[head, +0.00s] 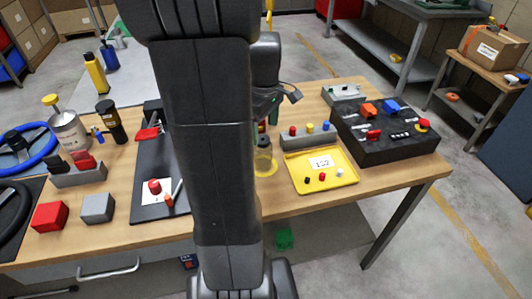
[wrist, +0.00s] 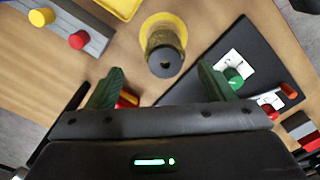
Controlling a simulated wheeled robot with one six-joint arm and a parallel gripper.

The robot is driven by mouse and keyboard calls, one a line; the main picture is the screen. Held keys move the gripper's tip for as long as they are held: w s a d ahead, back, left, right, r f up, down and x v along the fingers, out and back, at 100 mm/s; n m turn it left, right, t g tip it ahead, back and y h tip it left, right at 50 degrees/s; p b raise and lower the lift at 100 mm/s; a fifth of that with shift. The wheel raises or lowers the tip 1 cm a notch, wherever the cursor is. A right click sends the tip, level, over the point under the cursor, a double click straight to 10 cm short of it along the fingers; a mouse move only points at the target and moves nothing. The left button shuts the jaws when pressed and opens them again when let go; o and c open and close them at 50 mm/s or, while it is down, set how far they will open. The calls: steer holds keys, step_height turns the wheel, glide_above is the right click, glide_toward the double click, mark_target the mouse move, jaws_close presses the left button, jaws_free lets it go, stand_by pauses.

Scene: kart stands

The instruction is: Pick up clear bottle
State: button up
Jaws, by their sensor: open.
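The clear bottle (wrist: 164,36) shows in the wrist view as a see-through cylinder with a dark round cap (wrist: 165,61). It stands on a yellow ring on the wooden table, just beyond and between my fingertips. In the head view the bottle (head: 263,161) is just right of my arm, partly hidden by it at its left. My gripper (wrist: 158,80) is open, with its two green fingers apart and nothing held between them. In the head view the fingers are mostly hidden behind my arm.
A grey block with coloured knobs (head: 308,136) and a yellow tray (head: 348,181) stand right of the bottle. A black panel (wrist: 255,60) lies on its other side. A small red and yellow item (wrist: 127,99) shows beside the left finger. A black control box (head: 400,150) is farther right.

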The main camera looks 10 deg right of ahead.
steer(key=shift+s+a+f, duration=0.1)
steer(key=shift+a+f, duration=0.15)
steer(key=shift+f, duration=0.8)
step_height(320, 180, down, 4)
steer(key=shift+a+f, duration=0.15)
steer(key=shift+f, duration=0.05)
steer(key=c, duration=1.1)
